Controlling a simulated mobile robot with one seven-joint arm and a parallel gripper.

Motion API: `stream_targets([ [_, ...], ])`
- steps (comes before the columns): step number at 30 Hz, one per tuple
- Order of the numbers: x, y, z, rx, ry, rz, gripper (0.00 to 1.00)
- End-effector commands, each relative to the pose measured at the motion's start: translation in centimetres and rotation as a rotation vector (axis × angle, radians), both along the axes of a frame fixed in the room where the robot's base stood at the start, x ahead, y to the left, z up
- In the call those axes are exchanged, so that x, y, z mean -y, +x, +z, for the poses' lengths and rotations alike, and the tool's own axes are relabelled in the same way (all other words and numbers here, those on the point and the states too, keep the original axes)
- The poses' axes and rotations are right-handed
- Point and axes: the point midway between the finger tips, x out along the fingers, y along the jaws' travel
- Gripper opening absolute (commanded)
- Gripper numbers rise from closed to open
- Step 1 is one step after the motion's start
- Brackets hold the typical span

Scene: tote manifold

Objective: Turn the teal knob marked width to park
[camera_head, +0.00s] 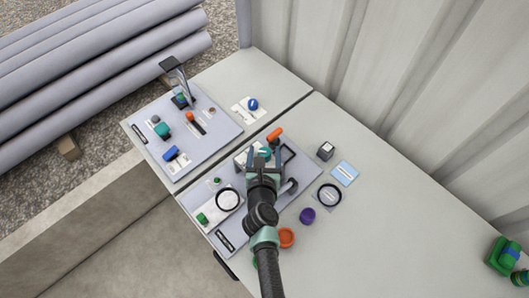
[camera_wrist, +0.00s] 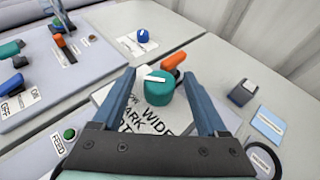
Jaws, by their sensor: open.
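The teal knob (camera_wrist: 160,90) stands upright on a white label plate (camera_wrist: 148,126) with words including WIDE and PARK. A white pointer bar on its top lies nearly level in the wrist view, slightly tilted. My gripper (camera_wrist: 158,76) is open, with one blue finger on each side of the knob in that view. I cannot tell whether the fingers touch it or are still above it. In the head view my gripper (camera_head: 263,153) covers much of the plate, and only a bit of the teal knob (camera_head: 265,153) shows between the fingers.
An orange handle (camera_wrist: 174,61) stands close behind the knob. A blue knob (camera_wrist: 143,36) sits farther back. A dark grey block (camera_wrist: 243,92) and a blue card (camera_wrist: 270,125) lie right.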

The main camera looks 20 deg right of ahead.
Motion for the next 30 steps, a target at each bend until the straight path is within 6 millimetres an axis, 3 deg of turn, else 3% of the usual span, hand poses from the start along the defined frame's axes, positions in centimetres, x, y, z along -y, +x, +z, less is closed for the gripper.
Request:
stream_targets([
  [11, 0.21, 0.4, -0.12, 0.001, 0.0, 0.0, 0.76],
  [23, 0.19, 0.38, -0.11, 0.001, 0.0, 0.0, 0.04],
  [24, 0.19, 0.38, -0.11, 0.001, -0.001, 0.0, 0.0],
  [30, 0.21, 0.41, -0.01, 0.0, -0.002, 0.007, 0.0],
])
